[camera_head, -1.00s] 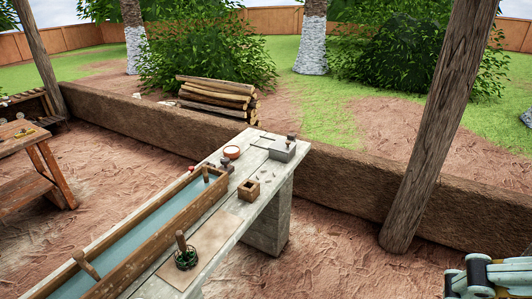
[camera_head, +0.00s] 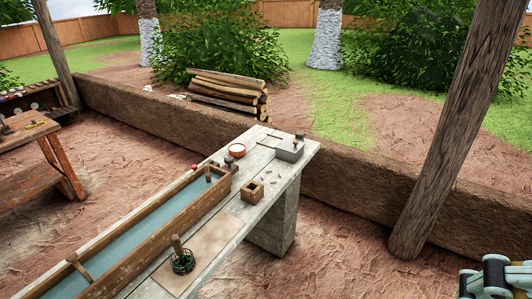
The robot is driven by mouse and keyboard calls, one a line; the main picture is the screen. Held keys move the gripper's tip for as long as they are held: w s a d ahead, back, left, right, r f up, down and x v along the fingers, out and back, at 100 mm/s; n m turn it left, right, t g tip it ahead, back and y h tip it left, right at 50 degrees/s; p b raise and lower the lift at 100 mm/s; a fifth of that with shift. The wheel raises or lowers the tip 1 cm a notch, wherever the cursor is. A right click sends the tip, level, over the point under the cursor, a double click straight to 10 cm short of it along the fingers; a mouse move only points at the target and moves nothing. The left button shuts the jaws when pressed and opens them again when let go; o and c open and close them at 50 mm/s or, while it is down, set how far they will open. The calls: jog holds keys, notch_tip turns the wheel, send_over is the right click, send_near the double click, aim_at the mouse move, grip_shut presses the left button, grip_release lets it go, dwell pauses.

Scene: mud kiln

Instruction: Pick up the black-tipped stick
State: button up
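No stick with a black tip can be made out clearly. A thin dark line (camera_head: 274,136) lies at the far end of the long bench (camera_head: 222,232), too small to tell what it is. A short wooden stick stands upright in a dark green round holder (camera_head: 183,263) on a tan board; its tip shows no clear black. Part of my arm shows at the lower right corner.
The bench holds a water trough (camera_head: 150,238), a small wooden box (camera_head: 252,191), an orange-rimmed bowl (camera_head: 237,151) and a grey block (camera_head: 290,150). A wooden table (camera_head: 40,150) stands at left. A post (camera_head: 440,140) rises at right. Bare ground lies between table and bench.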

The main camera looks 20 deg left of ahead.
jog(key=shift+c, duration=0.5)
jog(key=c, duration=2.4)
jog(key=shift+c, duration=0.2)
